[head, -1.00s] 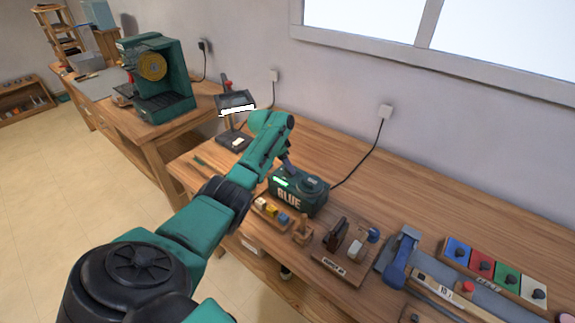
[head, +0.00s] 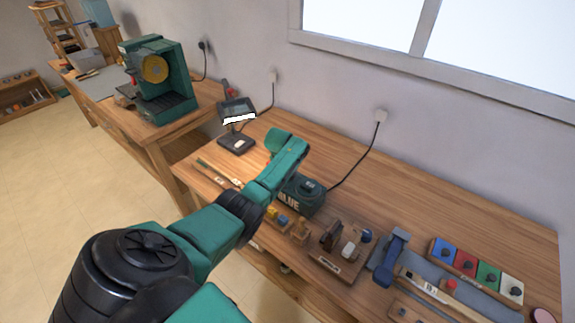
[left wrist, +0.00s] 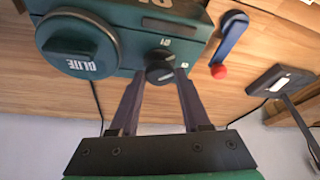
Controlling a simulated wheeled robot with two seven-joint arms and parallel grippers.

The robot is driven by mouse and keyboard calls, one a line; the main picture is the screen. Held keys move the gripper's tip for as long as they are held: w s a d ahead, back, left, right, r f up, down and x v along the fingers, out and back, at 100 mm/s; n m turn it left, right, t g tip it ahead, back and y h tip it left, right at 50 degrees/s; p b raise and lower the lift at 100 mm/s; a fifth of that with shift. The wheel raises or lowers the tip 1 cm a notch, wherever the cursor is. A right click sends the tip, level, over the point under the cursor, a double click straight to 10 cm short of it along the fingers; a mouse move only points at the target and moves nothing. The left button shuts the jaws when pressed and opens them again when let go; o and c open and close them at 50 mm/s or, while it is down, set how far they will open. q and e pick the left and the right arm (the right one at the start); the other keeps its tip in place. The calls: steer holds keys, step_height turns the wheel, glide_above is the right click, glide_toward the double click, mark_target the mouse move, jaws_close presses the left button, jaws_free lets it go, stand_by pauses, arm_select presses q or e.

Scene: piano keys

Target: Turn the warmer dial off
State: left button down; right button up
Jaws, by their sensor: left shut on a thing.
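The green glue warmer (head: 313,203) stands on the bench in the head view, partly covered by my left arm. In the left wrist view the warmer (left wrist: 190,15) fills the top, with a large round pot lid (left wrist: 80,45) marked GLUE and a small black dial (left wrist: 160,64). My left gripper (left wrist: 160,76) has its fingers on either side of this small dial and is shut on it. In the head view the gripper fingers and the dial are hidden behind my arm. My right gripper is not in view.
A blue lever with a red knob (left wrist: 219,71) is beside the warmer. A desk lamp (head: 237,118) stands to the left. Wooden blocks, tools and a row of coloured switches (head: 476,268) lie to the right. The bench behind the warmer is clear, except for a cord.

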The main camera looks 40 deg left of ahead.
arm_select(q)
steer(key=n+y, duration=0.1)
steer(key=n, duration=0.1)
steer(key=shift+w+d+n, duration=0.1)
steer(key=shift+n, duration=0.3)
steer(key=shift+f+n+g+y+b, duration=0.15)
steer(key=shift+n+g+y+b, duration=0.2)
steer(key=shift+n+b, duration=0.4)
steer(key=n+g+y+b, duration=0.1)
steer(key=n+b, duration=0.1)
steer(key=n, duration=0.1)
steer(key=shift+w+d+n+b, duration=0.1)
steer(key=shift+n+b, duration=0.25)
steer(key=shift+b, duration=0.05)
steer(key=shift+n+g+b, duration=0.45)
steer(key=shift+n+b, duration=0.55)
steer(key=shift+b, duration=0.05)
steer(key=shift+r, duration=0.2)
steer(key=shift+c, duration=1.9)
jaws_free()
